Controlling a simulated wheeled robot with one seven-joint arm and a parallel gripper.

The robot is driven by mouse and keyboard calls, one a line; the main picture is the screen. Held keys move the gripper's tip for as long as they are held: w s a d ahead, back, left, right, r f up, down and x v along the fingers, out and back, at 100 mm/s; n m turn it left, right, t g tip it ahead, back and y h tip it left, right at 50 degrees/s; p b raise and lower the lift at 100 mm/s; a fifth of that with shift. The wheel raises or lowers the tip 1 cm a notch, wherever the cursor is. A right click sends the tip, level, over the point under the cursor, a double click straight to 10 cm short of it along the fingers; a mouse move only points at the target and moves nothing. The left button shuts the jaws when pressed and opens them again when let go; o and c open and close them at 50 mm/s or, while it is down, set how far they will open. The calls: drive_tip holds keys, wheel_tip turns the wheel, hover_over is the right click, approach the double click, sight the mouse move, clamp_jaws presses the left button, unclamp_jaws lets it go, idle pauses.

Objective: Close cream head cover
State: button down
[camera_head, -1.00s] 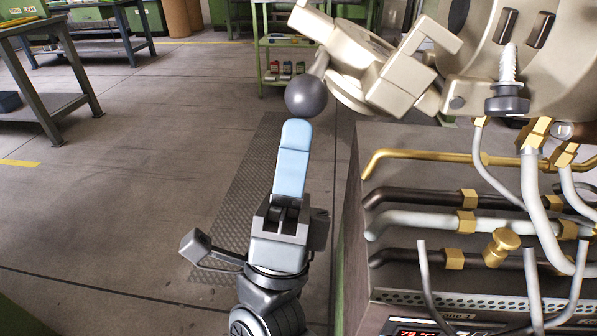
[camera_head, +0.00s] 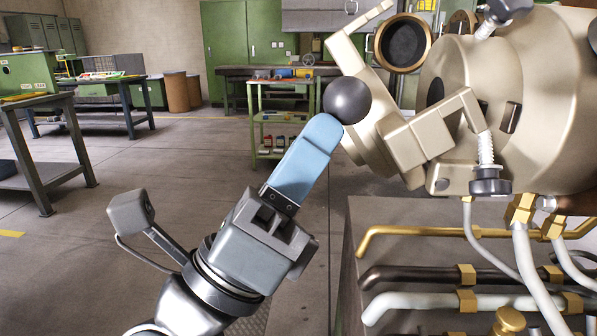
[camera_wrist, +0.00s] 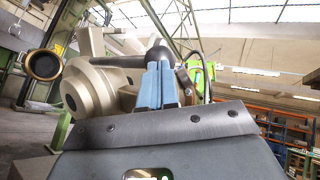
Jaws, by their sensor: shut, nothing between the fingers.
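The cream head cover (camera_head: 405,135) of the extruder stands swung open in the head view, to the left of the large cream head (camera_head: 535,110). A dark grey ball knob (camera_head: 347,100) sits at the cover's left side. My gripper (camera_head: 325,130) is shut, its light blue fingers together and empty. The fingertips are right at the lower left of the knob and appear to touch it. In the wrist view the blue fingers (camera_wrist: 157,85) point up at the dark knob (camera_wrist: 159,54), with the cream cover (camera_wrist: 92,88) to their left.
Brass, white and dark pipes (camera_head: 430,275) run below the head at the right. A green shelf trolley (camera_head: 283,115) stands behind my gripper. A grey worktable (camera_head: 45,150) is at the left. The floor between them is clear.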

sight(344, 105)
drive_tip(key=d+r+m+g, duration=0.2)
drive_tip(key=r+m+g, duration=0.1)
drive_tip(key=shift+h, duration=0.3)
drive_tip(key=d+r+m+g+y+p, duration=0.1)
drive_tip(key=d+r+m+g+y, duration=0.1)
drive_tip(key=d+r+m+g, duration=0.2)
drive_tip(key=shift+d+r+g, duration=0.5)
drive_tip(key=shift+d+r, duration=0.1)
drive_tip(key=shift+d, duration=0.6)
drive_tip(key=shift+s+d+r+m, duration=0.1)
drive_tip(key=shift+d+m, duration=0.1)
drive_tip(key=shift+m, duration=0.1)
